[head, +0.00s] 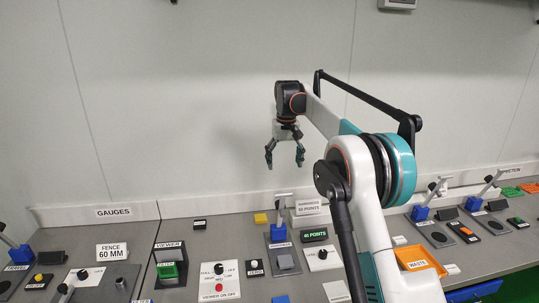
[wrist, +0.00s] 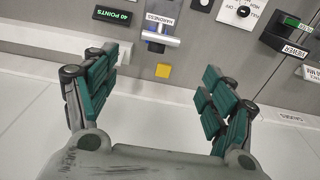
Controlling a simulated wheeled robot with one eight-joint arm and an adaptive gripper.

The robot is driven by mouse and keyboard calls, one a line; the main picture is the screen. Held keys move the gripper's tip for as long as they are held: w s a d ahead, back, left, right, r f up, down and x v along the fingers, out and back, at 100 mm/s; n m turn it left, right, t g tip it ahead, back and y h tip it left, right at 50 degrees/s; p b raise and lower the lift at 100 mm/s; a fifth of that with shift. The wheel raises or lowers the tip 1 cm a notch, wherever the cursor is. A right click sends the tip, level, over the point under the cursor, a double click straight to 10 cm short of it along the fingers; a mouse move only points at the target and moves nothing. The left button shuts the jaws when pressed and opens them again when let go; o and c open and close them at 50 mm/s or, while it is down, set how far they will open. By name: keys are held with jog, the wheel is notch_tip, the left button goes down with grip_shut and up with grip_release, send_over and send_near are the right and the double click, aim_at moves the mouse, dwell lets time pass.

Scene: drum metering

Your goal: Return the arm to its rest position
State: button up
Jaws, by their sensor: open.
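My gripper (head: 285,157) hangs in the air above the back part of the bench in the head view, fingers pointing down. In the wrist view my gripper (wrist: 163,95) shows its two green-padded fingers spread wide apart with nothing between them. My arm rises from the lower right and bends over toward the back wall. The fingers are clear of the bench and touch nothing that I can see.
The grey bench (head: 185,232) carries several devices. The air above the bench is free at left.

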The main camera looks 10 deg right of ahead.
jog(key=s+r+t+b, duration=0.3)
jog(key=s+b, duration=0.5)
jog(key=s, duration=1.7)
jog(key=s+f+t+b, duration=0.1)
jog(key=s+f+b, duration=0.2)
jog(key=s+f, duration=0.6)
jog(key=s+f+t+b, duration=0.2)
jog(key=s+f, duration=0.8)
jog(key=s, duration=0.5)
jog(key=shift+f+b, duration=0.3)
jog(key=shift+b, duration=0.35)
